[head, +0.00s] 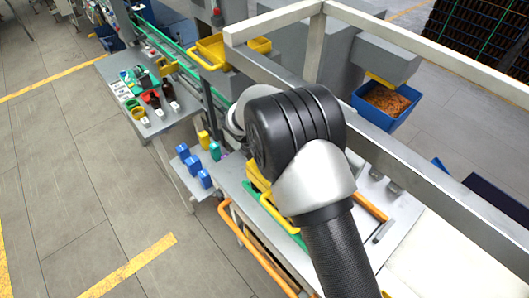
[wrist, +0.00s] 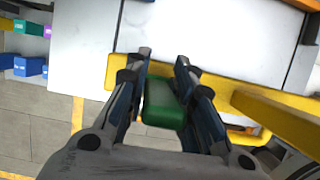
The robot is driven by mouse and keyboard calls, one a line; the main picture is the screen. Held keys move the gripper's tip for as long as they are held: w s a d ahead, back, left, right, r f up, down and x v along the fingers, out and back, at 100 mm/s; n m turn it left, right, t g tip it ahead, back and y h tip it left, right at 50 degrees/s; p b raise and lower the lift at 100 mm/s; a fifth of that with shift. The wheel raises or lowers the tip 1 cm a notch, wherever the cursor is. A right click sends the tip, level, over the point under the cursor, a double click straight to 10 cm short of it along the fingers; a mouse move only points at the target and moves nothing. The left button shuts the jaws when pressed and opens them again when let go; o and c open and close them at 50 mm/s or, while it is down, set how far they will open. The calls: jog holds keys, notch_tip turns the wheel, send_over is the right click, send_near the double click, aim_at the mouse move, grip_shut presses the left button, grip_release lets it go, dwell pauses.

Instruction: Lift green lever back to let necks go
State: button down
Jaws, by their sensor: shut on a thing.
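The green lever (wrist: 166,104) is in the middle of the wrist view, between the two dark fingers of my gripper (wrist: 163,62). The fingers are shut on it from both sides. The lever's near end is rounded and its far part lies between the fingers, in front of a yellow bar (wrist: 215,88). In the head view my arm covers the gripper and the lever. The bottle necks and whatever holds them cannot be made out in the wrist view.
A side table at left (head: 185,118) bears small dark bottles (head: 154,99) and coloured pieces. Blue blocks (head: 205,178) stand on a lower shelf. An orange rail (head: 245,240) runs along the bench front. A blue bin (head: 372,112) hangs behind a pale frame (head: 440,52).

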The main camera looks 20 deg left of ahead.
jog(key=shift+d+f, duration=0.1)
jog(key=shift+f, duration=0.05)
dwell(0.3)
jog(key=c, duration=1.4)
grip_release()
jog(key=shift+o, duration=0.2)
jog(key=shift+r, duration=0.35)
jog(key=v, duration=1.1)
jog(key=shift+r, duration=0.3)
jog(key=shift+w, duration=0.1)
